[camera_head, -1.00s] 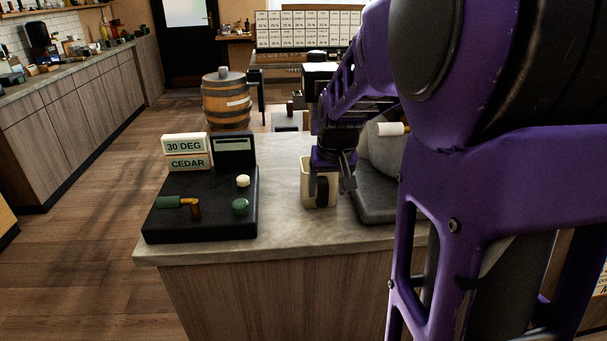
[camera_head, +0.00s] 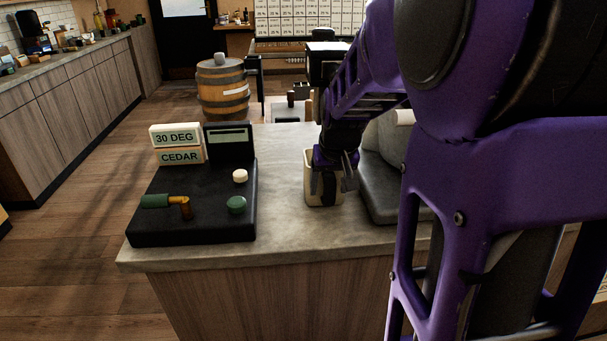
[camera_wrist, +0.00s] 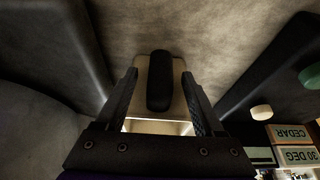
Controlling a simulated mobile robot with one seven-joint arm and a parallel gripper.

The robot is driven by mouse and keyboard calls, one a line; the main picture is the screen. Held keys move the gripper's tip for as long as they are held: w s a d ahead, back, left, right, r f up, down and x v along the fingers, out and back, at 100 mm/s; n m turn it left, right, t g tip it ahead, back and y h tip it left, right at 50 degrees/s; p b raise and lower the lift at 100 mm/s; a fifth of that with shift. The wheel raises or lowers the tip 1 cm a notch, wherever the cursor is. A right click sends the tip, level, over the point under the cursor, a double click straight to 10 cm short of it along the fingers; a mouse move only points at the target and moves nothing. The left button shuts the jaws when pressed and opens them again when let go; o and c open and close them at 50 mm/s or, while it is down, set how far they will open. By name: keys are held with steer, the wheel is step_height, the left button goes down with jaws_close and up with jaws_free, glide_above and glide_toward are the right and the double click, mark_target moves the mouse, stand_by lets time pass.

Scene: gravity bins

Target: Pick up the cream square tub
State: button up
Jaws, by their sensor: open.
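The cream square tub (camera_head: 311,182) stands upright on the grey counter, right of the black console. Its front carries a dark rounded strip. My gripper (camera_head: 338,187) is at the tub, coming down from above and partly hiding its upper right side. In the wrist view the tub (camera_wrist: 179,102) lies between my two dark fingers (camera_wrist: 160,105), one on each side of it. The fingers are open, with the tub's dark strip showing between them. I cannot tell whether either finger touches the tub.
A black console (camera_head: 188,215) with a green-handled lever, knobs and signs reading 30 DEG and CEDAR stands to the left. A grey machine (camera_head: 385,195) stands close on the tub's right. Bare counter (camera_head: 282,225) lies in front. A barrel (camera_head: 222,90) stands behind.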

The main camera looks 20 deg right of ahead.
steer(key=shift+s+r, duration=0.1)
jaws_close()
stand_by(1.2)
